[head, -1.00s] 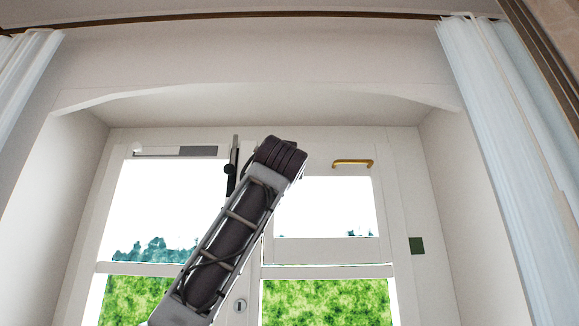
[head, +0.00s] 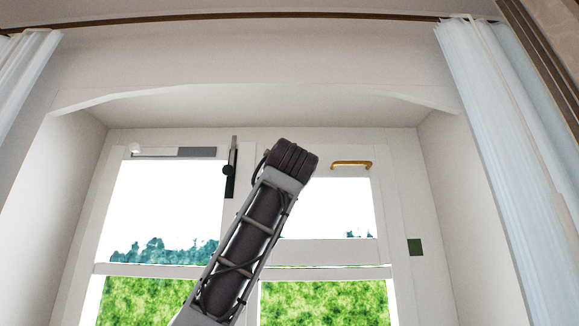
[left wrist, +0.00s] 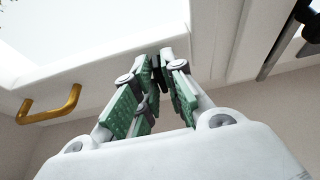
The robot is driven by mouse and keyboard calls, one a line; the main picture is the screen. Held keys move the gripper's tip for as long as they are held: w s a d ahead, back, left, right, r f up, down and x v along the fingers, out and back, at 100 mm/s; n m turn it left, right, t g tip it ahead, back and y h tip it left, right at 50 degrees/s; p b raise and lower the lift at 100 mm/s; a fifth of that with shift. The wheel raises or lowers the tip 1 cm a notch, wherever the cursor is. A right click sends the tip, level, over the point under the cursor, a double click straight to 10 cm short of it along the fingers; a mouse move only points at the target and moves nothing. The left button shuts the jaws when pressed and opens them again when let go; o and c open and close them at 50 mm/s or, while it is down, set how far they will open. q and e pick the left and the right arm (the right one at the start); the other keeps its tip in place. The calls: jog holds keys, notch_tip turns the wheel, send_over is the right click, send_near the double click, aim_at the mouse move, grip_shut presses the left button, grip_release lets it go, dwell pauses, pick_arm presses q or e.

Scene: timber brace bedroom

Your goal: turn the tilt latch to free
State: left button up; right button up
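A black upright fitting with a round knob (head: 229,170) is on the window's middle post in the head view. It looks like a latch, but I cannot be sure it is the tilt latch. A dark bar with a knob shows at the upper right of the left wrist view (left wrist: 283,40). My left gripper (left wrist: 163,72) has green-padded fingers, with a narrow gap and a small dark thing between the tips. I cannot tell if they grip it. In the head view my arm hides this gripper. My right gripper is not in view.
A gold handle (head: 351,164) is on the right sash's top rail; it also shows in the left wrist view (left wrist: 50,106). A grey bar (head: 197,152) tops the left sash. Curtains (head: 500,150) hang at both sides. A dark green square (head: 415,247) is on the right frame.

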pick_arm(q)
jog(key=shift+o, duration=1.1)
jog(key=shift+s, duration=0.15)
jog(key=v, duration=1.1)
jog(key=shift+s+f, duration=0.2)
jog(key=shift+s, duration=0.1)
